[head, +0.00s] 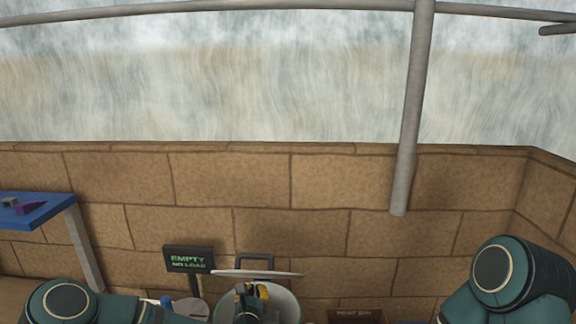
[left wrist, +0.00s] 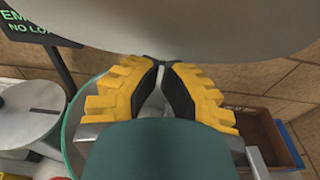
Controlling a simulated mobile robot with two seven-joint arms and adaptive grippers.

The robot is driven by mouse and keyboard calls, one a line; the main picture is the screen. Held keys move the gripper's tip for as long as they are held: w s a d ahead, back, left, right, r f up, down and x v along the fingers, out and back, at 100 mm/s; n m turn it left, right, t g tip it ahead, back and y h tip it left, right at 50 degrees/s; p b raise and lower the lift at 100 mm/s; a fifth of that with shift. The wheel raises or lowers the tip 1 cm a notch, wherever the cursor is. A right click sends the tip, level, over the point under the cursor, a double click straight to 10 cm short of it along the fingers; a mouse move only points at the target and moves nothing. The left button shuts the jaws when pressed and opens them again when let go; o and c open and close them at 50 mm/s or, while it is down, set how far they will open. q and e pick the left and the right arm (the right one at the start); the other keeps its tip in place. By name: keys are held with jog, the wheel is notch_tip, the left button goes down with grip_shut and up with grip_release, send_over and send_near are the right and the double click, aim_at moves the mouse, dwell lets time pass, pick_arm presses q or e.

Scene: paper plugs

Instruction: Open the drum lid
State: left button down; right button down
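The drum (head: 288,302) is a round vessel with a green rim at the bottom middle of the head view. Its rim also shows in the left wrist view (left wrist: 72,125). The pale lid (head: 225,272) appears nearly edge-on above the drum, apart from most of its rim. In the left wrist view the lid (left wrist: 200,25) is a broad grey disc across the top. My left gripper (left wrist: 160,64) has yellow fingers whose tips come together just below the lid's edge; I cannot tell whether they touch it. In the head view the gripper (head: 252,291) is over the drum. My right gripper is out of view.
A dark sign (head: 188,259) reading "EMPTY NO LOAD" stands left of the drum, above a round grey plate (left wrist: 30,115). A brown bin (head: 355,316) is to the right. A blue shelf (head: 45,212) is at the far left. A stone wall (head: 290,230) runs behind.

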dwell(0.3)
pick_arm(q)
jog(key=shift+w+d+b, duration=0.15)
jog(key=shift+w+b, duration=1.45)
jog(key=shift+w, duration=1.85)
jog(key=shift+w+d+b, duration=0.1)
jog(key=shift+w+b, duration=1.5)
jog(key=shift+w, duration=1.8)
jog(key=shift+s+a+b, duration=0.1)
jog(key=shift+s+b, duration=0.6)
jog(key=shift+s, duration=2.3)
